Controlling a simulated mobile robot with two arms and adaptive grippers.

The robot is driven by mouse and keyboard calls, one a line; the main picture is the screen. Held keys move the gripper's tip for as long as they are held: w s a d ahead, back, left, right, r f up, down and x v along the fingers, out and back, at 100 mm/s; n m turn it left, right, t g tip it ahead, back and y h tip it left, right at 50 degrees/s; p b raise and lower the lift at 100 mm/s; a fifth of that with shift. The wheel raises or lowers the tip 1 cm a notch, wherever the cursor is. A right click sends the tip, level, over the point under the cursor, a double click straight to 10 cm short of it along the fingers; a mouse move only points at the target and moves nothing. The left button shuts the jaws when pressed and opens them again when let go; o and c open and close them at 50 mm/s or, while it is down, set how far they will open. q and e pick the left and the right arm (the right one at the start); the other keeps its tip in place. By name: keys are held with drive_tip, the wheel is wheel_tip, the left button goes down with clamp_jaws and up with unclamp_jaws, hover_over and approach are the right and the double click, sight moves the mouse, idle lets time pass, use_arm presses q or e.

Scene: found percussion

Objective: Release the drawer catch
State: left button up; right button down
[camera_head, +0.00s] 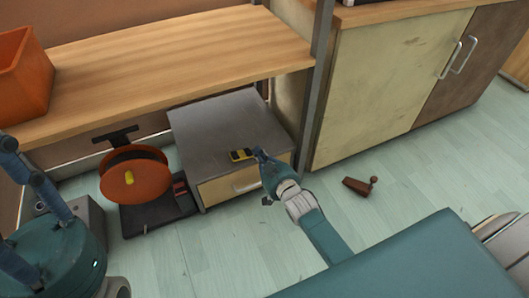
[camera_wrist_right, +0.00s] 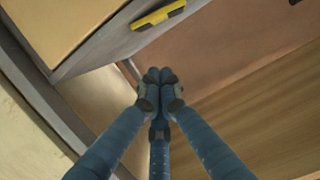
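A grey cabinet (camera_head: 215,120) with a pale wooden drawer front (camera_head: 222,187) and a light bar handle (camera_head: 246,187) stands under the wooden bench. A small yellow and black catch (camera_head: 241,155) sits at the top front edge of the cabinet. In the right wrist view the yellow catch (camera_wrist_right: 158,15) lies on the grey rim. My right gripper (camera_head: 259,153) is just right of the catch; contact cannot be told. In the wrist view its fingertips (camera_wrist_right: 160,77) are together with nothing visible between them. Blue jointed parts at the left edge may be my left gripper (camera_head: 30,180).
An orange reel (camera_head: 135,181) on a dark base stands left of the cabinet. An orange bin (camera_head: 22,75) sits on the wooden bench (camera_head: 180,55). A brown object (camera_head: 357,186) lies on the open floor at right, before a larger cupboard (camera_head: 385,85).

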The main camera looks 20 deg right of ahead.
drive_tip(key=p+v, duration=0.1)
drive_tip(key=v, duration=0.3)
idle(0.5)
